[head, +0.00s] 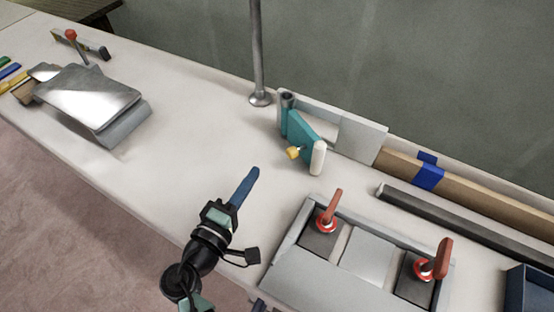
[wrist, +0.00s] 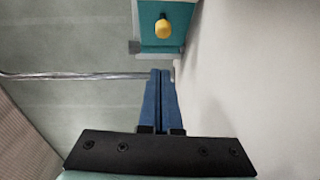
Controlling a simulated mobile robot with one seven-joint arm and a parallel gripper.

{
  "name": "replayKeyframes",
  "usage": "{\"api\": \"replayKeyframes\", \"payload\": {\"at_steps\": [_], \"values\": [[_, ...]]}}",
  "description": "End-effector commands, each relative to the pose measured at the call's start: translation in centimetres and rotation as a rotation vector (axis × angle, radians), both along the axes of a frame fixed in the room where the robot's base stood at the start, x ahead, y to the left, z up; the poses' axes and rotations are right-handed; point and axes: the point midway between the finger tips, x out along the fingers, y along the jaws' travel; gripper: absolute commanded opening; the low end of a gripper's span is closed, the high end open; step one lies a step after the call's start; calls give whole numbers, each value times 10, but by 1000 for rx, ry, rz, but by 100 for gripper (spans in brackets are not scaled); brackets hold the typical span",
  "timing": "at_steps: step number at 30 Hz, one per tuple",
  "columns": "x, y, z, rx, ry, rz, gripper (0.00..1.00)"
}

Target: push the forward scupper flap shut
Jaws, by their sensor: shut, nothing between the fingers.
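The scupper flap is a teal panel (head: 304,132) with a yellow knob (head: 293,153) and a pale rounded edge. It stands swung out at an angle from an upright light grey frame (head: 362,138) with an opening, at the back of the bench. In the wrist view the flap (wrist: 150,36) and its yellow knob (wrist: 163,29) are at the top, beyond the fingertips. My gripper (head: 256,171) has blue fingers, shut together and empty. It is in front and left of the flap, apart from it. The fingers also show in the wrist view (wrist: 160,73).
A metal post (head: 257,50) stands left of the flap. A grey box with red-handled valves (head: 330,268) is at the front right. A wooden strip with blue tape (head: 428,176) and a dark bar (head: 440,215) lie right. The bench between post and metal plate (head: 88,98) is clear.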

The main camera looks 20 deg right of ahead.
Motion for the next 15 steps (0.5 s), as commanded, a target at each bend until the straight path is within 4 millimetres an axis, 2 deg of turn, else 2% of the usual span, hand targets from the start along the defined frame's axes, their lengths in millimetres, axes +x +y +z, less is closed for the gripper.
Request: {"api": "replayKeyframes", "payload": {"at_steps": [1, 5, 9, 15], "values": [[8, -10, -1, 0, -1, -4, 0], [26, -30, -2, 0, -1, -3, 0], [24, -52, -4, 1, 0, -3, 0], [23, -67, -5, 2, -1, -1, 0]]}}
